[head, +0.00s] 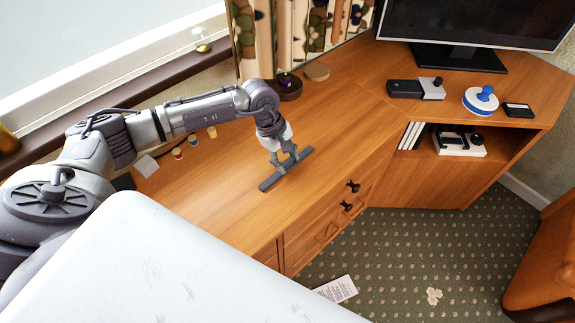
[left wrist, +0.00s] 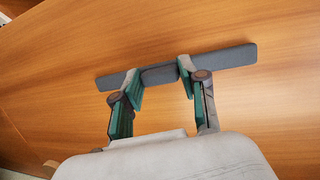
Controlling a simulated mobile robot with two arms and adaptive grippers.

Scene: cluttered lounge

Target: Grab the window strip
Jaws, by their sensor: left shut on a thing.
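The window strip (head: 270,183) is a long, narrow dark grey bar over the wooden desk top in the head view. In the left wrist view the strip (left wrist: 235,57) runs across the upper middle, slightly tilted. My left gripper (head: 284,161) is at the strip's middle. In the left wrist view its two fingers (left wrist: 160,80) are on either side of a raised grey block in the strip's middle, shut on it. I cannot tell whether the strip touches the desk or is just above it. My right gripper is in neither view.
The wooden desk (head: 215,200) is clear around the strip. Small coloured pots (head: 193,140) and a white block (head: 146,165) stand near the window side. A dark round bowl (head: 288,88) is behind. A monitor (head: 470,25) and a blue-white stamp-like object (head: 482,99) are at right.

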